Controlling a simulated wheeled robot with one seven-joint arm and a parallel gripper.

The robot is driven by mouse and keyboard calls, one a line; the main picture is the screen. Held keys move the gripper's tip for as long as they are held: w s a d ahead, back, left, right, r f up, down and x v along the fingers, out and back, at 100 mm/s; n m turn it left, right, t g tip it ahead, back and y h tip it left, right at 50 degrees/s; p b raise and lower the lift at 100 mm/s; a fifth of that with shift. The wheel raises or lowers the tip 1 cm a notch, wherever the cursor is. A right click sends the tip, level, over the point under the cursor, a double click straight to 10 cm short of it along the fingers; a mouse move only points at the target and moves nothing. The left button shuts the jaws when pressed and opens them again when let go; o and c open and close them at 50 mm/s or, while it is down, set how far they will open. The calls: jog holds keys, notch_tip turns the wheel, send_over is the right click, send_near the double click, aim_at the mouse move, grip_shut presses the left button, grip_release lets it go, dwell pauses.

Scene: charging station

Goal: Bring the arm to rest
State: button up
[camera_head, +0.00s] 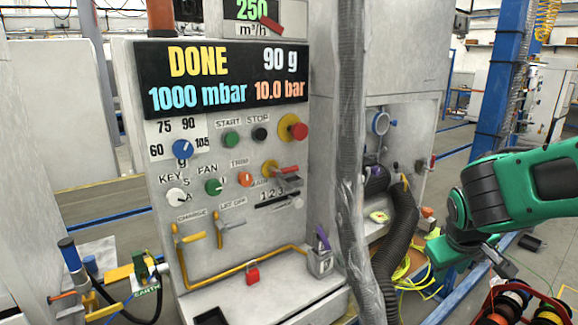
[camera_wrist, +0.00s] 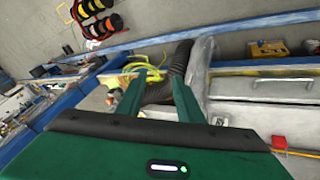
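My green arm (camera_head: 515,190) reaches in from the right edge in the head view, bent, to the right of the charging station and clear of it. In the wrist view my gripper (camera_wrist: 158,92) shows two green fingers standing apart. Nothing is held between them; a ribbed black hose (camera_wrist: 178,65) and yellow cable (camera_wrist: 146,68) show beyond them. In the head view the fingers are small and partly hidden by the wrist.
The station panel (camera_head: 240,190) has knobs, buttons, yellow handles and a display reading DONE, 90 g, 1000 mbar, 10.0 bar. The black hose (camera_head: 400,230) hangs beside it. A blue post (camera_head: 503,80) stands behind my arm. Cable spools (camera_head: 515,305) sit low at the right.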

jog(key=s+d+m+g+y, duration=0.1)
jog(key=s+m, duration=0.3)
jog(key=s, duration=0.7)
jog(key=s+d+r+m+g+y, duration=0.1)
jog(key=s+d+m+g+y, duration=0.1)
jog(key=s, duration=0.9)
jog(key=shift+s+d+m+g, duration=0.35)
jog(key=shift+d+m+g, duration=0.4)
jog(key=shift+m, duration=0.45)
jog(key=shift+a, duration=0.1)
jog(key=shift+w+f, duration=0.25)
jog(key=shift+w, duration=0.45)
